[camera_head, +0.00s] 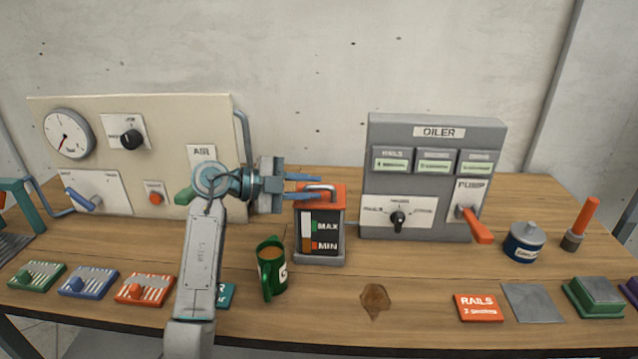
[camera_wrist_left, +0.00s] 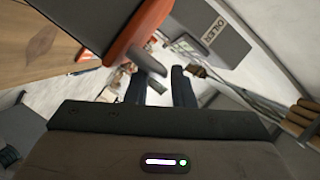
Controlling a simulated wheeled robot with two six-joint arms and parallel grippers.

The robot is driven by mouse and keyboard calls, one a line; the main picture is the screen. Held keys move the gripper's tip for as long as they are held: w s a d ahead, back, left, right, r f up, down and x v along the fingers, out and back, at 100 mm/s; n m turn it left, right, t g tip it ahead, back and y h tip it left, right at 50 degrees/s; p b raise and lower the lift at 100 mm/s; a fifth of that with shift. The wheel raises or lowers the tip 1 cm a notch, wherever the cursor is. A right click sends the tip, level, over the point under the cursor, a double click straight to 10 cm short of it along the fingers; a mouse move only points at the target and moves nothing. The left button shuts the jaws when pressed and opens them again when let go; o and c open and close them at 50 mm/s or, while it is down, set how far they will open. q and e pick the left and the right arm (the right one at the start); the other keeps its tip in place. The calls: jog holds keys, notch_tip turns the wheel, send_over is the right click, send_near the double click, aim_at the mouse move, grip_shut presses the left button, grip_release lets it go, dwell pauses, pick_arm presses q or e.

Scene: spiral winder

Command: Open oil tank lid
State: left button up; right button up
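The oil tank (camera_head: 320,236) is a dark grey box with a MAX/MIN gauge on its front, standing mid-table. Its orange-red lid (camera_head: 334,205) is shut on top and carries a grey bar handle (camera_head: 320,187). In the left wrist view the orange lid (camera_wrist_left: 140,35) is close, with a grey piece of the handle (camera_wrist_left: 149,62) near the fingertips. My left gripper (camera_head: 320,186) reaches in from the left at handle height. Its two blue fingers are apart, near the handle's left side. I cannot tell whether they touch it. My right gripper is not in view.
A green mug (camera_head: 270,272) stands just left of the tank, close to my left arm. The grey OILER panel (camera_head: 435,150) stands behind right, with a red pump lever (camera_head: 475,226). A beige gauge panel (camera_head: 130,110) is behind left.

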pick_arm(q)
jog(key=shift+x, duration=1.25)
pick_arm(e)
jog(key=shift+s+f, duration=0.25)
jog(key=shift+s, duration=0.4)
pick_arm(q)
grip_shut()
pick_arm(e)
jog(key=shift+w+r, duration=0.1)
